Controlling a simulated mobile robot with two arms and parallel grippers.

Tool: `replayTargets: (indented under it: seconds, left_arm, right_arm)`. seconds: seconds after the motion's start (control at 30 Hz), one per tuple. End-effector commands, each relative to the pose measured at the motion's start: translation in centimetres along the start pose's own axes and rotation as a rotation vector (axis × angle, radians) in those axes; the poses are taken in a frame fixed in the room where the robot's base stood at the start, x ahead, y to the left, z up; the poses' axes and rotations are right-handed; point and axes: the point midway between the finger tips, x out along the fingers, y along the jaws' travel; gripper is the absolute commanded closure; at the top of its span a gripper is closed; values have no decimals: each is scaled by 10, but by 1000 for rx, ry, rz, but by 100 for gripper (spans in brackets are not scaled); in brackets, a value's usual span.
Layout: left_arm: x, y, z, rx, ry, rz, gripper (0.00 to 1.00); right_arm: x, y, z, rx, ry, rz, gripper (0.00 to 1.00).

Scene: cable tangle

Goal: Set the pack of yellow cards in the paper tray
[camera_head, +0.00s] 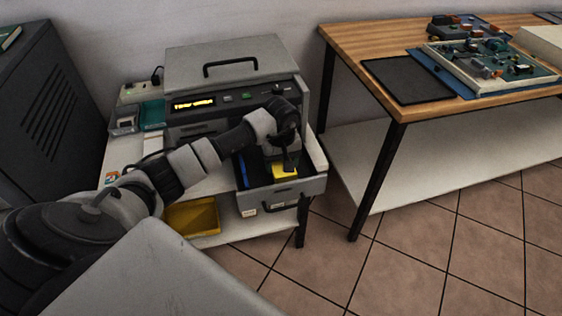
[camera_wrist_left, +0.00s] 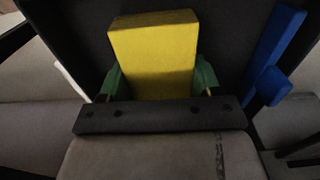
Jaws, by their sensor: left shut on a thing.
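The pack of yellow cards (camera_head: 284,171) is a yellow block inside the dark paper tray (camera_head: 287,194), a pulled-out drawer with a grey front on the printer-like machine. My left gripper (camera_head: 281,158) reaches down over the tray and is shut on the yellow pack. In the left wrist view the yellow pack (camera_wrist_left: 154,55) sits between the green fingertips of my left gripper (camera_wrist_left: 158,80), with the dark tray floor beyond it. I cannot tell whether the pack touches the tray floor. My right gripper is not in view.
A blue piece (camera_wrist_left: 272,58) lies in the tray beside the pack. The machine (camera_head: 232,85) stands on a white table with a yellow bin (camera_head: 192,217) on its lower shelf. A wooden workbench (camera_head: 352,42) with electronics stands at right, with open tiled floor in front.

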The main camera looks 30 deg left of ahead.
Motion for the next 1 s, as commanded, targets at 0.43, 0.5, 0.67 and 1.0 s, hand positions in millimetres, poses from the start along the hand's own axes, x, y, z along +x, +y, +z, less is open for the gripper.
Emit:
replayTargets:
  seconds: [0.43,0.5,0.67,1.0]
  left_arm:
    - [3,0,0,0,1,0,67]
    - [3,0,0,0,1,0,30]
    - [3,0,0,0,0,0,7]
    - [-2,0,0,0,1,0,7]
  right_arm:
    - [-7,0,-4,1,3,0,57]
    - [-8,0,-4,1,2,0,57]
    - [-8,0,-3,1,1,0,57]
    - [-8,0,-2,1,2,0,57]
